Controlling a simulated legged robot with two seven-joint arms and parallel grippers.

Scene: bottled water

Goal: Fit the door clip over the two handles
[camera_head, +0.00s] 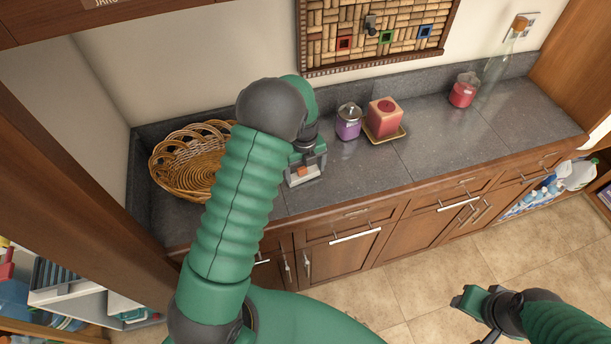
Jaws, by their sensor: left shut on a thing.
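My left gripper (306,165) is above the counter, between the wicker basket and the purple jar. It is shut on a small pale piece with an orange part (302,175), which looks like the door clip; the gripper hides much of it. Two upright metal handles stand side by side on the right cabinet doors (478,214). Another upright pair, handles (307,263), is on the left doors, partly behind my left arm. My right gripper (476,314) is low at the bottom right, over the floor, and looks open and empty.
The wicker basket (182,163), purple jar (348,122), red candle on a gold tray (384,117), red jar candle (463,91) and glass bottle (499,58) stand on the counter. Bottled water packs (535,196) sit at the right. The tiled floor is open.

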